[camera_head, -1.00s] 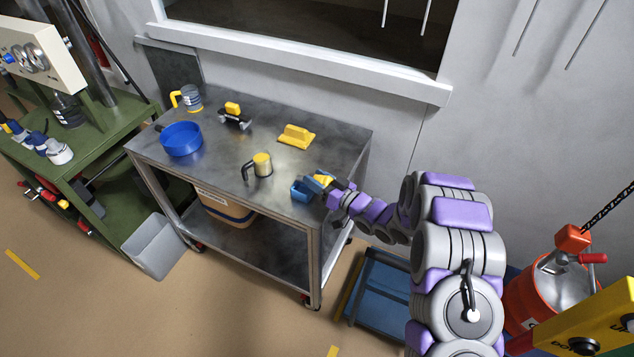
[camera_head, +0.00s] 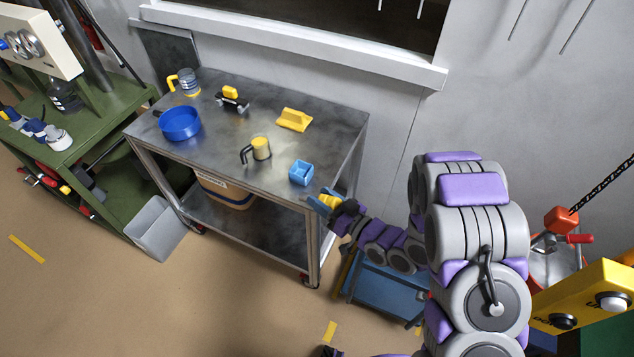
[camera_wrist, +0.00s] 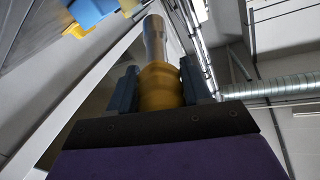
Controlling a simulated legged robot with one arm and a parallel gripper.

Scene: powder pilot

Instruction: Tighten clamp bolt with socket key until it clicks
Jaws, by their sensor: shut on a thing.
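My gripper (camera_head: 326,202) is just past the near right corner of the steel table, in front of the small blue open box (camera_head: 301,177). In the wrist view my gripper (camera_wrist: 160,88) is shut on the yellow grip of the socket key (camera_wrist: 158,90). The key's bright metal shaft (camera_wrist: 154,40) points up and away between the fingers. In the head view only a small yellow piece of the key shows at the gripper. I cannot make out the clamp bolt in either view.
The steel table (camera_head: 215,135) also holds a blue pan (camera_head: 180,125), a dark-handled mug (camera_head: 260,149), a yellow block (camera_head: 293,119) and a clear jug (camera_head: 189,84). A green bench (camera_head: 95,125) stands at left. A yellow button box (camera_head: 590,297) is at right.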

